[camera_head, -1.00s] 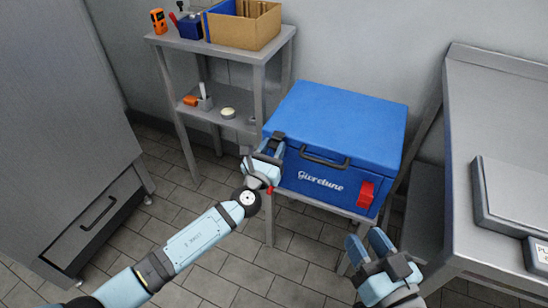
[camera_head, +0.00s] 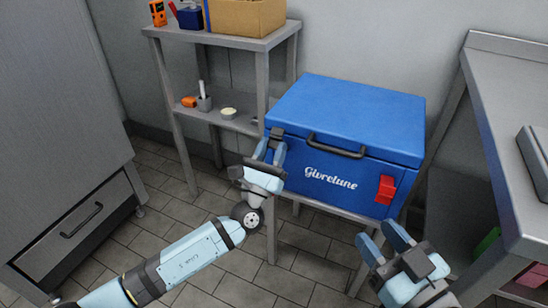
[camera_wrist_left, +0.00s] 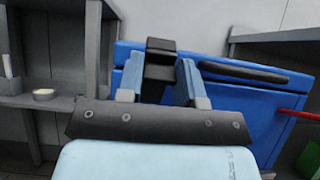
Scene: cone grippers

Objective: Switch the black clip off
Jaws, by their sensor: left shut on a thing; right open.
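The black clip (camera_head: 276,133) sits at the left end of the blue box's front, at the lid edge. In the left wrist view the clip (camera_wrist_left: 160,58) stands between my two blue fingers. My left gripper (camera_head: 271,150) is shut on it; its fingers hide part of the clip's sides. The blue box (camera_head: 345,115) has its lid down. My right gripper (camera_head: 383,240) is open and empty, in front of and below the box's right part.
A red clip (camera_head: 386,190) is at the front right of the box, and a black handle (camera_head: 337,146) is between the clips. A grey shelf (camera_head: 225,122) stands left, a metal table (camera_head: 510,130) right.

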